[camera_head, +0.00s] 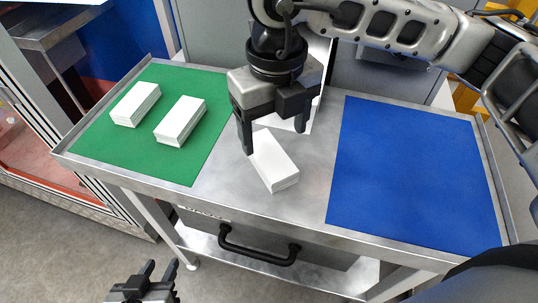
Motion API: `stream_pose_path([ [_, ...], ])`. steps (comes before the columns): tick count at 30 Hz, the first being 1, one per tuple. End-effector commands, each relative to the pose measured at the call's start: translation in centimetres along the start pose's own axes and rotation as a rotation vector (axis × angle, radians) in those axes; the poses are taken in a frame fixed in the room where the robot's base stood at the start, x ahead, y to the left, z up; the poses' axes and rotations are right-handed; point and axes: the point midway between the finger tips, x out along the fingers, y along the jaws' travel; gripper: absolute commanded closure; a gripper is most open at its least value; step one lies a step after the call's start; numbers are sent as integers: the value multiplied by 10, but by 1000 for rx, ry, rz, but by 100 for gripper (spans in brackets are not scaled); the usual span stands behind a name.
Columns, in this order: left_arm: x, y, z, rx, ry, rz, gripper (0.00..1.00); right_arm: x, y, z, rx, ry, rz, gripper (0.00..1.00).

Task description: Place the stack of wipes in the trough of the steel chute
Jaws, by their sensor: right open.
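Three white stacks of wipes lie on the steel table. Two stacks, the left one (135,104) and the right one (180,121), are on the green mat (160,82). The third stack (274,162) lies on bare steel between the mats. My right gripper (273,138) points down over this third stack, fingers spread and empty; I cannot tell how far above it the fingertips are. My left gripper (160,266) is low at the bottom edge, in front of the table, with its fingers apart and nothing between them. A steel surface (55,25) at the upper left may be the chute; its trough is not clear.
A blue mat (410,165) lies empty on the right of the table. The table (225,165) has a raised rim and a drawer with a black handle (258,252). A white panel (318,85) stands behind my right gripper. A glazed, framed unit (50,120) stands at the left.

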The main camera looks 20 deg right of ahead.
Motion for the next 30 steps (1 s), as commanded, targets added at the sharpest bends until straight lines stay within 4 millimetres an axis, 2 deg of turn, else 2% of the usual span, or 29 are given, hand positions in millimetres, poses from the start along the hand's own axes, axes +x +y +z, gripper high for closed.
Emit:
stream_pose_path([
  [5, -2, 0, -1, 2, -3, -1, 64, 12, 2, 0, -1, 3, 0, 27],
  [13, -4, -1, -4, 12, -6, -6, 64, 50, 8, 0, 1, 3, 0, 27],
  [22, -3, -1, -4, 15, -5, -6, 64, 55, 8, 1, 0, -1, 1, 27],
  [27, -3, -1, -4, 15, -5, -6, 64, 55, 8, 1, 0, 0, 1, 75],
  [30, -3, -1, -4, 15, -5, -6, 64, 54, 8, 1, 0, -1, 1, 81],
])
